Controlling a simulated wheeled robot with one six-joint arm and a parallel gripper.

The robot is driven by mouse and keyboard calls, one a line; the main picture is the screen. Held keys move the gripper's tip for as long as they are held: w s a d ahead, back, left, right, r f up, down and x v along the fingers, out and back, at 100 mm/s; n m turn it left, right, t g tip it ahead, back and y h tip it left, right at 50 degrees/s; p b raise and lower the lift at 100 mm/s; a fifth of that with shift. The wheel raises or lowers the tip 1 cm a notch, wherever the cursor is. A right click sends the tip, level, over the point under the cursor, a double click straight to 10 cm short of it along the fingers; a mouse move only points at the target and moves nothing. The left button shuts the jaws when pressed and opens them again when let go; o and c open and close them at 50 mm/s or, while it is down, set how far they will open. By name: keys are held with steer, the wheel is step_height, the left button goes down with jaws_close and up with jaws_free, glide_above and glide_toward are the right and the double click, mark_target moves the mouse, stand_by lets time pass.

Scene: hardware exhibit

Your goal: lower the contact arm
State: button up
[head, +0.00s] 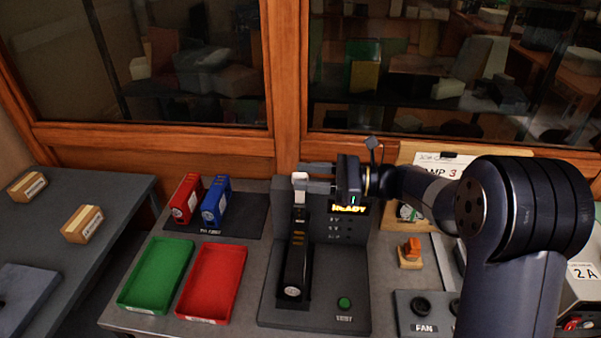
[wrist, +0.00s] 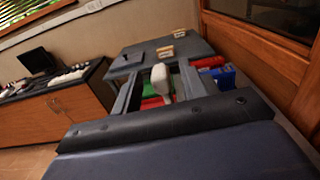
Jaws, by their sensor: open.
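The contact arm (head: 298,250) is a black lever standing raised on a dark grey test fixture (head: 335,255). Its pale knob (head: 300,181) is at the top, and the knob also shows in the wrist view (wrist: 161,80). My gripper (head: 316,176) comes in from the right at knob height, fingers pointing left. In the wrist view my gripper (wrist: 158,88) is open, with the knob seen between the two fingers. I cannot tell whether either finger touches it. The fixture's display reads READY (head: 349,209), partly hidden by my gripper.
A green tray (head: 157,274) and a red tray (head: 212,283) lie left of the fixture. A red block (head: 187,199) and a blue block (head: 216,201) stand on a dark mat behind them. A green TEST button (head: 344,303) is on the fixture base. A wood-framed window is behind.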

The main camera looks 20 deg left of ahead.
steer(key=shift+x, duration=1)
jaws_close()
